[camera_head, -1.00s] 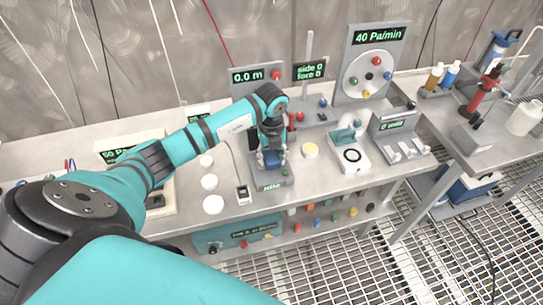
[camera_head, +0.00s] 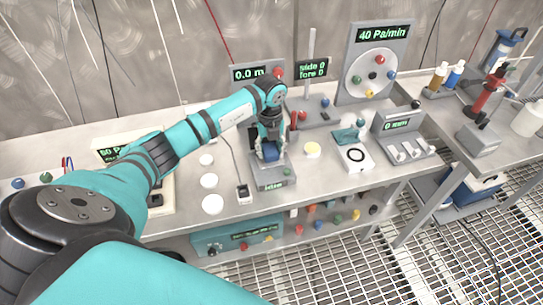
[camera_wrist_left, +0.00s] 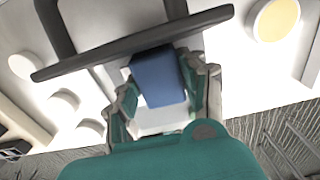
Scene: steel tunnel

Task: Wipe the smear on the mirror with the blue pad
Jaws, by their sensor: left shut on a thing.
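My left gripper (camera_head: 268,147) is shut on the blue pad (camera_head: 270,153), above a grey stand with a small green-lettered display (camera_head: 274,185) on the bench. In the left wrist view, the blue pad (camera_wrist_left: 158,77) sits between the two fingers (camera_wrist_left: 162,85), with a dark bar crossing just beyond it. A pale surface shows around the pad. The mirror and smear cannot be made out clearly; the arm and pad cover much of the stand. I cannot tell whether the pad touches the surface. My right gripper is not in view.
White discs (camera_head: 212,204) and a small meter (camera_head: 243,194) lie left of the stand. A pale yellow disc (camera_head: 312,149) and a white device (camera_head: 354,157) are to its right. A gauge panel (camera_head: 374,72) stands behind. A shelf with coloured knobs runs below.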

